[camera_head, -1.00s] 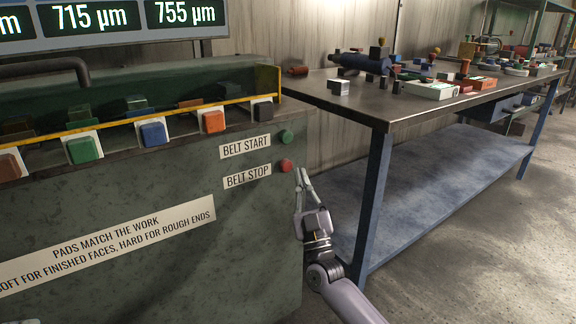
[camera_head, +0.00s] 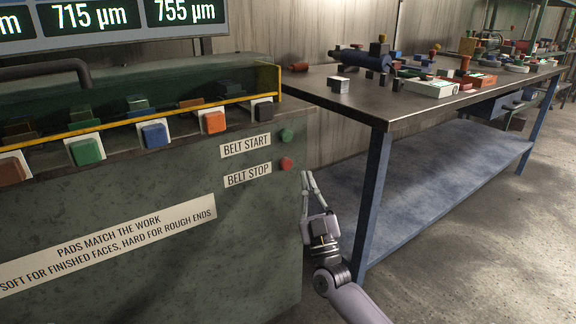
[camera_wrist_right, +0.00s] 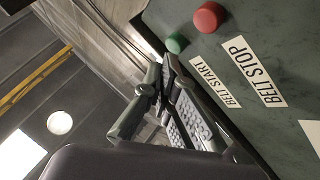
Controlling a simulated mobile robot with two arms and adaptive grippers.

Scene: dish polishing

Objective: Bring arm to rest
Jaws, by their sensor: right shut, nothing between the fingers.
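My right gripper (camera_head: 308,180) is in the lower middle of the head view, beside the right end of the green machine (camera_head: 240,240). Its fingers point up and are shut with nothing held. In the right wrist view the shut fingers (camera_wrist_right: 165,85) show in front of the machine's edge. The red belt stop button (camera_head: 286,164) and green belt start button (camera_head: 286,135) are above and left of the fingertips, apart from them. Both also show in the right wrist view, the red button (camera_wrist_right: 208,17) and the green button (camera_wrist_right: 176,43). My left gripper is out of view.
A metal workbench (camera_head: 420,105) with several small parts and blue legs stands on the right, with a lower shelf (camera_head: 420,190). A yellow rail (camera_head: 170,112) and coloured blocks line the machine's top. The concrete floor (camera_head: 490,250) is open at the lower right.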

